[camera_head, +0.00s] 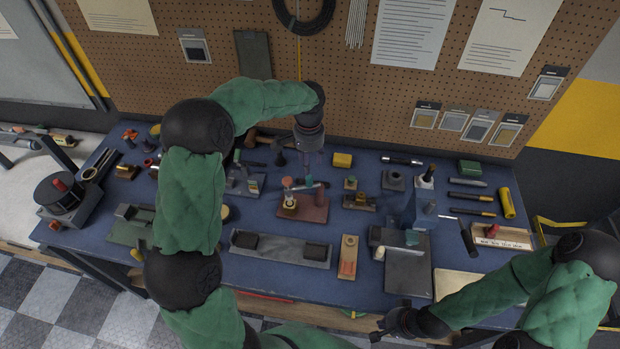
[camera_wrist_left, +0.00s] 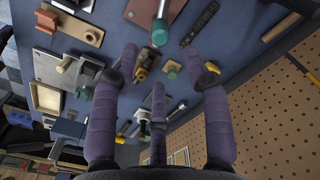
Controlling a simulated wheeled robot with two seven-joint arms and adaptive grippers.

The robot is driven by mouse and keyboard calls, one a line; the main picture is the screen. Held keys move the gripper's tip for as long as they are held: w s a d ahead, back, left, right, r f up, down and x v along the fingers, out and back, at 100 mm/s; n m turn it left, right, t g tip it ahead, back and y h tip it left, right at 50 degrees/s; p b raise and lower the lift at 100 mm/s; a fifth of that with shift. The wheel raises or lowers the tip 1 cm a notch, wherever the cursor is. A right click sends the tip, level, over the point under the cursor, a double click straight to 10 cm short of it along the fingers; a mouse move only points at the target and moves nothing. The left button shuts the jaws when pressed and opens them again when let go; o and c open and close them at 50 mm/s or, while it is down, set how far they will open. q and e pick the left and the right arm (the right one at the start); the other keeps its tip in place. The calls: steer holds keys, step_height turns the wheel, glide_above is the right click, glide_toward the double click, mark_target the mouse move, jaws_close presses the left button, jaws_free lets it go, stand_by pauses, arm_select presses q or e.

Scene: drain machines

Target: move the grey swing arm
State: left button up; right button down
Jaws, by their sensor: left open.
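A reddish-brown base plate (camera_head: 312,211) lies near the middle of the blue workbench, with a red-topped post (camera_head: 288,184) on it. A short grey bar with a teal end (camera_head: 309,181) shows beside the post and looks like the grey swing arm. In the left wrist view the teal end (camera_wrist_left: 160,32) is just beyond my fingertips, apart from them. My left gripper (camera_head: 309,163) hangs above and behind the plate, fingers down; in the wrist view its purple fingers (camera_wrist_left: 159,66) are spread and empty. My right gripper (camera_head: 382,330) is dark at the bench's front edge, its fingers unclear.
A long grey tray (camera_head: 282,250) and a wooden block (camera_head: 348,258) lie in front of the plate. A yellow block (camera_head: 342,160) and small fixtures stand near it. A pegboard (camera_head: 340,80) rises behind the bench. My left arm hides part of the bench's left side.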

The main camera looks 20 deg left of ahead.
mark_target(309, 176)
arm_select(q)
step_height(309, 176, down, 9)
steer(key=shift+w+f, duration=0.1)
steer(key=shift+w, duration=0.05)
stand_by(0.4)
jaws_close()
